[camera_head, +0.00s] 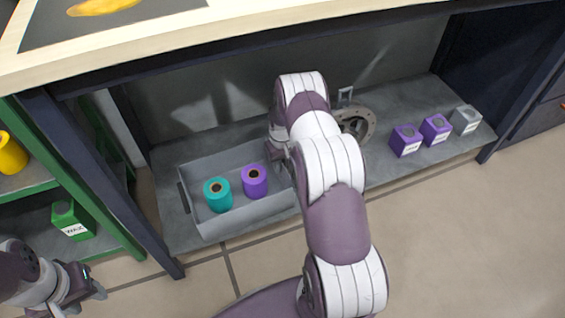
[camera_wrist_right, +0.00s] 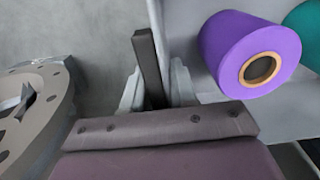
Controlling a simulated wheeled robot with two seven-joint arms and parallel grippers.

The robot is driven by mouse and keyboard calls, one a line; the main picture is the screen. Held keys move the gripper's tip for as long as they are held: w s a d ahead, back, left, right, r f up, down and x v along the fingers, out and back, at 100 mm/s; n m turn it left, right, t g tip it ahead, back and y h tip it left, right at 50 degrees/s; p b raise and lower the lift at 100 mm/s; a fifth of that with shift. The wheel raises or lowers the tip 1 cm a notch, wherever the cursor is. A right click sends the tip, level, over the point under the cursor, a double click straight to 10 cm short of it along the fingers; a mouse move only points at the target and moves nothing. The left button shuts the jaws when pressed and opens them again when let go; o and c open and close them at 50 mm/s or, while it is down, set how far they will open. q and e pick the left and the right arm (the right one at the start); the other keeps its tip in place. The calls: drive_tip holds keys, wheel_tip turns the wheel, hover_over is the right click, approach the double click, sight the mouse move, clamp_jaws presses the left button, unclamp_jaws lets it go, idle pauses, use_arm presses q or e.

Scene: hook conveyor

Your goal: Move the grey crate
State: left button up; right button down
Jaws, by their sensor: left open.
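The grey crate (camera_head: 255,217) sits on the low shelf, with a teal spool (camera_head: 217,194) and a purple spool (camera_head: 254,181) inside. One dark handle (camera_head: 184,197) shows on its left end. My right gripper (camera_wrist_right: 155,88) is at the crate's right end, with its fingers on either side of the other dark handle (camera_wrist_right: 148,60). Whether they press on it I cannot tell. In the head view my right arm hides that end. My left gripper (camera_head: 88,287) is open and empty at the lower left, away from the crate.
A grey round metal part (camera_head: 357,124) lies right of the crate, close to my right gripper. Several small boxes (camera_head: 406,140) stand further right on the shelf. A table top (camera_head: 250,45) overhangs the shelf. A green rack (camera_head: 70,218) is at left. The floor in front is clear.

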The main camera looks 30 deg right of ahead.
drive_tip(key=c, duration=0.8)
unclamp_jaws()
drive_tip(key=shift+r, duration=0.1)
wheel_tip(320, 180, up, 8)
drive_tip(key=p, duration=0.4)
drive_tip(key=shift+f, duration=0.35)
